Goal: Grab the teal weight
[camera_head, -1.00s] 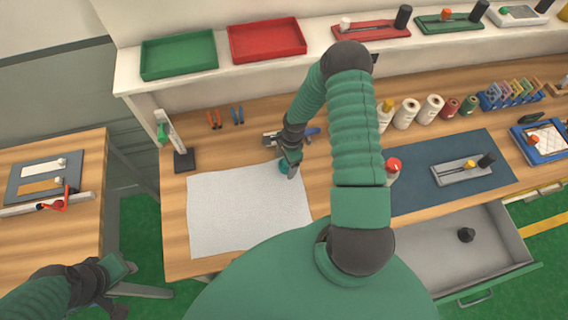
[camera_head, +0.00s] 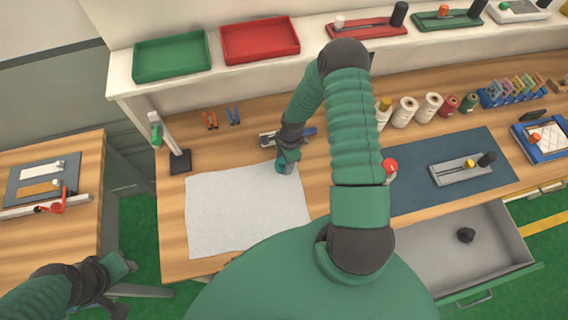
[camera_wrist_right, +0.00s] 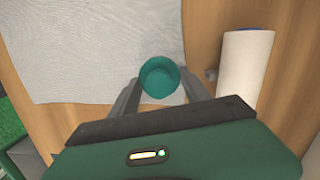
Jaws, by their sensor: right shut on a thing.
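The teal weight (camera_wrist_right: 160,78) is a round cup-like piece in the right wrist view, between the two fingers of my right gripper (camera_wrist_right: 158,92). The gripper is shut on it. In the head view the teal weight (camera_head: 281,167) shows at the tip of my right gripper (camera_head: 284,166), by the upper right corner of the pale sheet (camera_head: 240,210). Whether the weight touches the surface cannot be told. My left gripper (camera_head: 118,285) is at the lower left, away from the bench; its fingers are not clear enough to tell open from shut.
A metal tool with a blue handle (camera_head: 307,132) lies just behind my right gripper. A drawer (camera_head: 480,240) stands open at the front right. Green (camera_head: 170,55) and red trays (camera_head: 260,40) sit on the shelf.

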